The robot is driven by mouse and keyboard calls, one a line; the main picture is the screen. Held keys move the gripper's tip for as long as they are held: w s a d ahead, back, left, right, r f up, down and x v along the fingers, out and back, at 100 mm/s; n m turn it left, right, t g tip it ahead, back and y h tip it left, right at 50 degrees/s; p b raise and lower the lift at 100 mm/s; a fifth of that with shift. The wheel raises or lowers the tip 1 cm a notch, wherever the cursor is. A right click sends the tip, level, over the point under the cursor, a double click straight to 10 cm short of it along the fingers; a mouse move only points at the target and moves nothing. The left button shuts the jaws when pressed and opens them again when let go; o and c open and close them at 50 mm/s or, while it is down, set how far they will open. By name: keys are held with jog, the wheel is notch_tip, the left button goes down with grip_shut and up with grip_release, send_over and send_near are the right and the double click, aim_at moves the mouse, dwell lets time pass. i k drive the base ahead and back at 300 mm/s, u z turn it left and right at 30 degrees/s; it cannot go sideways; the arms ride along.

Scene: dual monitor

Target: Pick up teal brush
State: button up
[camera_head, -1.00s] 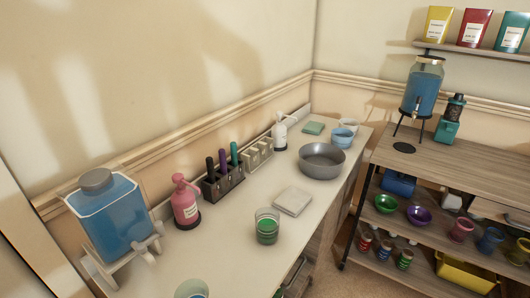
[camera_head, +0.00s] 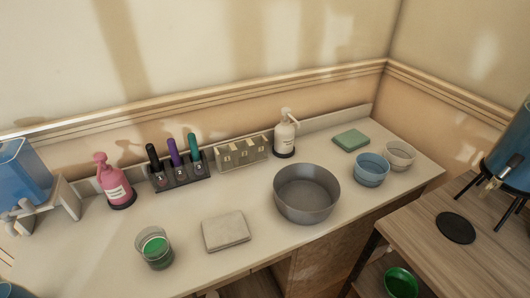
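The teal brush (camera_head: 194,151) stands upright in the right slot of a dark holder (camera_head: 181,182) against the back of the counter. A purple brush (camera_head: 175,153) and a black brush (camera_head: 153,158) stand in the same holder to its left. Only the brushes' handles show; their lower ends are hidden in the holder. My gripper is not in view.
A pink pump bottle (camera_head: 115,186) stands left of the holder, and a beige slotted rack (camera_head: 242,155) stands right of it. A green cup (camera_head: 155,249), a folded cloth (camera_head: 226,232) and a grey basin (camera_head: 306,194) sit nearer the front. A white bottle (camera_head: 285,138) stands behind the basin.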

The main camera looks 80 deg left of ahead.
aim_at(191, 137)
jog(key=i, duration=0.35)
jog(key=u, duration=3.05)
jog(key=i, duration=0.5)
jog(key=u, duration=0.05)
